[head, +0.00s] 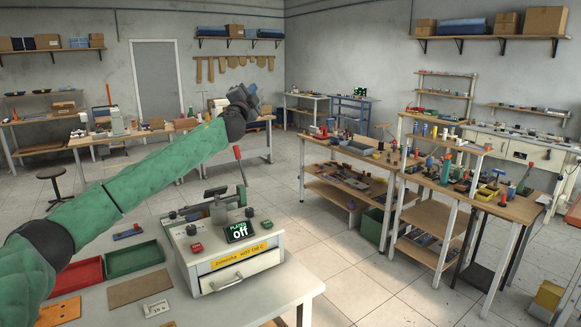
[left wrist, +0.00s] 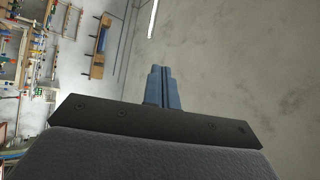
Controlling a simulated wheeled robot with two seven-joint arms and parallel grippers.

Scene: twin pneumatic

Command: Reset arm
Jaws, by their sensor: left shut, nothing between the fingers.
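My left arm, in a green sleeve, reaches up from the lower left across the head view. Its gripper (head: 241,96) is raised well above the white table and points away toward the back of the room. In the left wrist view the two blue fingers (left wrist: 162,88) are pressed together with nothing between them. The gripper touches nothing. My right gripper shows in neither view.
Below the arm, the white table (head: 285,287) carries a press machine (head: 225,262) with a display reading "off", a red tray (head: 78,276), a green tray (head: 134,258) and a brown board (head: 139,287). Cluttered workbenches (head: 478,198) stand at right. The tiled floor between is clear.

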